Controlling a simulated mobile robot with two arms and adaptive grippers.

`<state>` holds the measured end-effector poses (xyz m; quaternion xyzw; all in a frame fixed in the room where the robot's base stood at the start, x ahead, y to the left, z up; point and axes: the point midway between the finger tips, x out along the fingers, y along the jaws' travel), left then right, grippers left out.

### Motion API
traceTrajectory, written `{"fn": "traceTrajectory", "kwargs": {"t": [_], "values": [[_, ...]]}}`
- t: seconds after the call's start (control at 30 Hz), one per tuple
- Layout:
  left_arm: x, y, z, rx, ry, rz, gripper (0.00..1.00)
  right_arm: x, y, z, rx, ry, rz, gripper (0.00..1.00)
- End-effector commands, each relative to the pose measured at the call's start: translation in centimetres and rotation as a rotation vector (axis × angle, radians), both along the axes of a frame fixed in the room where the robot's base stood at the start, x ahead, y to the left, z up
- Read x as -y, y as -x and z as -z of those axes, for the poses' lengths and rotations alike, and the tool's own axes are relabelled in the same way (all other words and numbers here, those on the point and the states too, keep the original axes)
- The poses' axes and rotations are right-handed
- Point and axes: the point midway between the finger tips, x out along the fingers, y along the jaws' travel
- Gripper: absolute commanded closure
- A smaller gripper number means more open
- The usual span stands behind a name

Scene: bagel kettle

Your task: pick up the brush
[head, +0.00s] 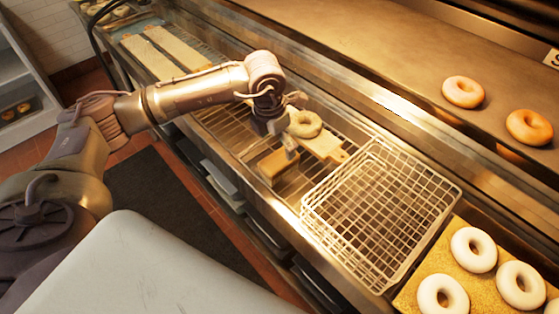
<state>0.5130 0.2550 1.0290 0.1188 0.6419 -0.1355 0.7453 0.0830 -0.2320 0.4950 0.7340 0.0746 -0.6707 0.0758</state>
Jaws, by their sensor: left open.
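A short brown block-like piece (274,166), which may be the brush, lies on the wire rack beside the counter's front edge. Its bristles cannot be made out. My left gripper (284,138) is open and points down just above and behind this piece; one finger overlaps its far end in the picture. I cannot tell whether they touch. A bagel (304,124) sits on a light wooden board (328,147) just right of the gripper. The gripper partly hides the board's left side. My right gripper is not in view.
An empty wire basket (448,190) stands right of the board. Several pale bagels (473,249) lie on a yellow tray (433,262) at the lower right. Long pale boards (150,57) lie at the back left.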

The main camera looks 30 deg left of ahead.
Motion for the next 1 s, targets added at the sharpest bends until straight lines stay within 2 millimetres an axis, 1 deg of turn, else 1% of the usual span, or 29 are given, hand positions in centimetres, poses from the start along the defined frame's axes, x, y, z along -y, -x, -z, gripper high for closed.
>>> {"fn": "traceTrajectory", "kwargs": {"t": [0.03,0.1,0.27,0.37,0.47,0.5,0.6,0.7,0.9,0.97,1.0], "values": [[0.1,-0.1,0.7,-0.004,0.002,-0.001,0.08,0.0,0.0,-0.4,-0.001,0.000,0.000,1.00],[0.2,-0.2,1.5,-0.001,0.003,-0.001,0.08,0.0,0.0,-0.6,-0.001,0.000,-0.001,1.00],[0.2,-0.3,2.6,-0.001,0.003,-0.001,0.08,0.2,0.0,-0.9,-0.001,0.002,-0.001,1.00],[0.2,-0.3,3.4,-0.003,0.002,0.000,0.08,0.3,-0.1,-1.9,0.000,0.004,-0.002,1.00],[0.1,-0.3,4.9,-0.004,0.003,0.001,0.08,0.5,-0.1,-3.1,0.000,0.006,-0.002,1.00],[0.1,-0.4,5.6,-0.004,0.003,0.001,0.08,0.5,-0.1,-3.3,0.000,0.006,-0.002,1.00],[0.2,-0.7,6.9,-0.001,0.004,0.001,0.08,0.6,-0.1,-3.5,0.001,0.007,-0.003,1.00],[0.2,-0.7,7.6,0.000,0.003,0.000,0.08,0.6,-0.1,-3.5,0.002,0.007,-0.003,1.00],[0.2,-0.8,7.7,0.001,0.003,0.001,0.08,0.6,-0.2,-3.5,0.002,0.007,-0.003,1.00],[0.2,-0.8,7.7,0.001,0.003,0.001,0.17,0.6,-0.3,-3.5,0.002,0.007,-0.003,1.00],[0.2,-0.8,7.7,0.001,0.003,0.001,0.23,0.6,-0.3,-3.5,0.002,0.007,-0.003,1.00]]}}
